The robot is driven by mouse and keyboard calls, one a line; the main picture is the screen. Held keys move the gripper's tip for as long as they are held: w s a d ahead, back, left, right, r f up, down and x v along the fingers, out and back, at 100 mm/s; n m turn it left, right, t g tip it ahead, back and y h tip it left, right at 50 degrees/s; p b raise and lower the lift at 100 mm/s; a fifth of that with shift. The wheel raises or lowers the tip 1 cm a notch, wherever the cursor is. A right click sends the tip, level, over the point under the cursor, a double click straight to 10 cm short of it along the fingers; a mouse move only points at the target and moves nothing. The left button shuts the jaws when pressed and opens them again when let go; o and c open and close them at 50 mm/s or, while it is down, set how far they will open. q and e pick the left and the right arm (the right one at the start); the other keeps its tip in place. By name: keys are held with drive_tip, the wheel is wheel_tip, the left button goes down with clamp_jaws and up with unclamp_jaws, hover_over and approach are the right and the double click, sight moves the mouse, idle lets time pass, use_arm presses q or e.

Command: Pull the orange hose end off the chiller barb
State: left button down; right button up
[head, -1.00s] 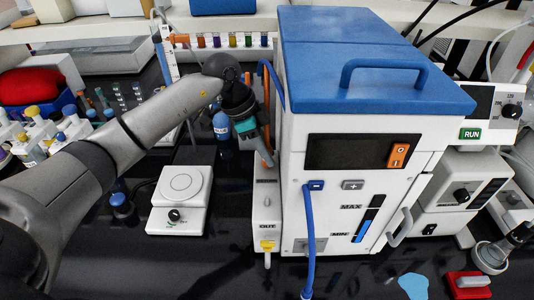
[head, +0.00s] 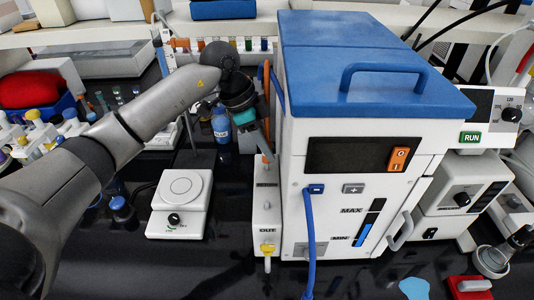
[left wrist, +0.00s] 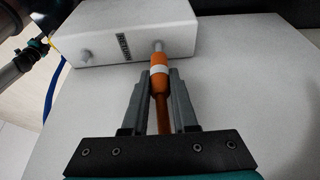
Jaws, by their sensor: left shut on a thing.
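The orange hose end (left wrist: 159,75), with a white band, is between the fingers of my left gripper (left wrist: 160,85) in the left wrist view. The gripper is shut on it. A short metal barb (left wrist: 158,46) on the white chiller side box (left wrist: 110,37) lines up with the hose end and meets its tip; how far it goes in is hidden. In the head view my left gripper (head: 266,147) is above the back of the narrow white box (head: 267,213), left of the chiller (head: 340,180). My right gripper is not in view.
A blue hose (head: 310,240) hangs down the chiller's front. A white stirrer plate (head: 181,200) stands left of the narrow box. A blue-labelled bottle (head: 221,126) stands close to my left gripper. Dark bench (head: 200,270) in front is clear.

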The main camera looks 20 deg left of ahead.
use_arm(q)
drive_tip(key=s+a+r, duration=0.2)
drive_tip(key=s+a, duration=0.2)
drive_tip(key=a, duration=0.4)
drive_tip(key=s+a+r, duration=0.1)
drive_tip(key=s+a, duration=0.2)
drive_tip(key=a, duration=0.5)
drive_tip(key=shift+s+r, duration=0.35)
drive_tip(key=shift+s, duration=0.05)
drive_tip(key=shift+a, duration=0.1)
drive_tip(key=shift+r+p, duration=1.5)
drive_tip(key=shift+p, duration=0.45)
drive_tip(key=shift+r+p, duration=1.5)
drive_tip(key=shift+p, duration=0.3)
drive_tip(key=shift+r, duration=0.1)
